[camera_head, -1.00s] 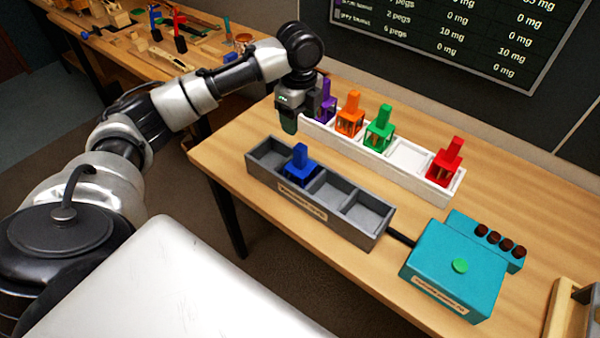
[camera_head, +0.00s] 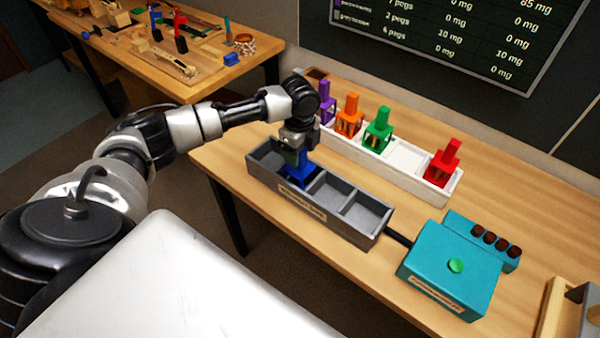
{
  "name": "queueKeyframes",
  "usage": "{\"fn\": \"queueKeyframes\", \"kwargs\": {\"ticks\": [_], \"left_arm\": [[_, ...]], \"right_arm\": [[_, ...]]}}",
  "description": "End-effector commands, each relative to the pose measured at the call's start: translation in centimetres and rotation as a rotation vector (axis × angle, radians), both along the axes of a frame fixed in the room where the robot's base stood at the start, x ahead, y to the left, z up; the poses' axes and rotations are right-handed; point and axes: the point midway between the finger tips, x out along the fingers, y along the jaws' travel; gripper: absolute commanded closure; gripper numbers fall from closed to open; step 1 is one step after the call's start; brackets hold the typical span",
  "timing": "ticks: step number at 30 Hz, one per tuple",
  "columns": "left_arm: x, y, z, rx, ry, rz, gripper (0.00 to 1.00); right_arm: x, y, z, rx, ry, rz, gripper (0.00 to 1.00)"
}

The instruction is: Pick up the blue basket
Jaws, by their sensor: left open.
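The blue basket (camera_head: 302,173) sits in a compartment of the grey tray (camera_head: 340,230), the second from the left. My left gripper (camera_head: 295,157) is directly above it, pointing down at the basket's upright handle. The gripper is open, and its fingers hide most of the handle. I cannot tell whether they touch it. My right gripper is not in view.
A white rack (camera_head: 405,158) behind holds purple (camera_head: 326,100), orange (camera_head: 350,116), green (camera_head: 378,127) and red (camera_head: 443,163) baskets, with one empty slot. A teal box (camera_head: 450,270) with a green button stands at the right. Other grey compartments are empty.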

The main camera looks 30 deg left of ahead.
Motion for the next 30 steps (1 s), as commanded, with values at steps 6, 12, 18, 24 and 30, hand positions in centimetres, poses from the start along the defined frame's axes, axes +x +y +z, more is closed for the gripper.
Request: {"fn": "queueKeyframes", "kwargs": {"ticks": [6, 12, 18, 24, 30], "left_arm": [[0.0, 0.0, 0.0, 0.000, 0.000, 0.000, 0.57], [0.0, 0.0, 0.0, 0.000, 0.000, 0.000, 0.88], [0.0, 0.0, 0.0, 0.000, 0.000, 0.000, 1.00], [0.0, 0.0, 0.1, 0.000, -0.001, 0.000, 1.00], [0.1, 0.0, 1.7, 0.000, -0.005, 0.001, 1.00]], "right_arm": [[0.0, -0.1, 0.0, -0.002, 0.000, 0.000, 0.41], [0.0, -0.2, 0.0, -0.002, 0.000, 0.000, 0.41], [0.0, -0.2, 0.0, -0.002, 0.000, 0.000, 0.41], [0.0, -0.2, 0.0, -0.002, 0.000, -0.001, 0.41], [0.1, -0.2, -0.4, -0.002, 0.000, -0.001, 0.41]]}}
